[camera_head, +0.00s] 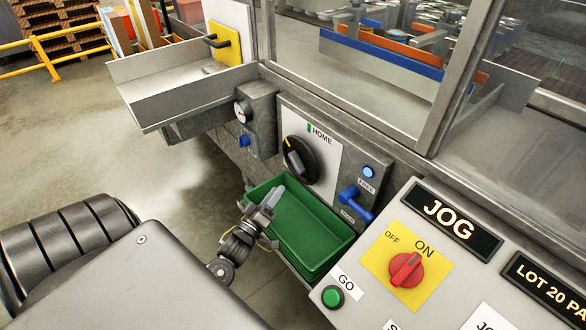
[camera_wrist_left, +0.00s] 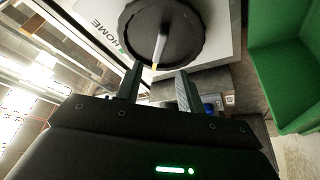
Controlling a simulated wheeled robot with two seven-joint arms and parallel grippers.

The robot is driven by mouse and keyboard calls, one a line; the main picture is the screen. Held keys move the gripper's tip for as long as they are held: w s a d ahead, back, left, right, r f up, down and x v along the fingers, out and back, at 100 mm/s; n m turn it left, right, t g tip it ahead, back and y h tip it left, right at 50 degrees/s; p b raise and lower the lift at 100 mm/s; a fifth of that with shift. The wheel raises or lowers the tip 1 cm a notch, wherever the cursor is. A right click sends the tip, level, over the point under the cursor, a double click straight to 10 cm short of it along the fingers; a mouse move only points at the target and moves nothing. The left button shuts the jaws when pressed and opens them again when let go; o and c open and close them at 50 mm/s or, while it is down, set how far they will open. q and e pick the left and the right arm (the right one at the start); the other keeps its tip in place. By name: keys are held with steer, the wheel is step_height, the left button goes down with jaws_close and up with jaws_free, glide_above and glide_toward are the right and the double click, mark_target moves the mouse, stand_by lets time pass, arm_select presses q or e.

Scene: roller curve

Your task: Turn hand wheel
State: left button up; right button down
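The hand wheel (camera_head: 300,160) is a black round wheel on a white plate marked HOME (camera_head: 321,133). Its light bar with a yellow tip points up and left in the head view, left of the green HOME mark (camera_head: 309,127). In the left wrist view the wheel (camera_wrist_left: 185,28) fills the top middle, its yellow tip lying between my fingers in the picture. My left gripper (camera_head: 273,194) is below and left of the wheel in the head view. In the left wrist view its two fingers (camera_wrist_left: 160,71) are apart with nothing between them. Contact with the wheel cannot be told. My right gripper is not in view.
A green bin (camera_head: 308,235) stands below the wheel, behind my left gripper; it also shows in the left wrist view (camera_wrist_left: 285,70). A blue lever (camera_head: 355,203) is right of the wheel. A gauge box (camera_head: 262,118) is left. The JOG panel (camera_head: 455,222) is at lower right.

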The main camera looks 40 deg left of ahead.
mark_target(298, 162)
arm_select(q)
steer(key=p+x, duration=0.1)
steer(key=x, duration=0.9)
steer(key=shift+w+a, duration=0.1)
steer(key=shift+w, duration=0.05)
jaws_close()
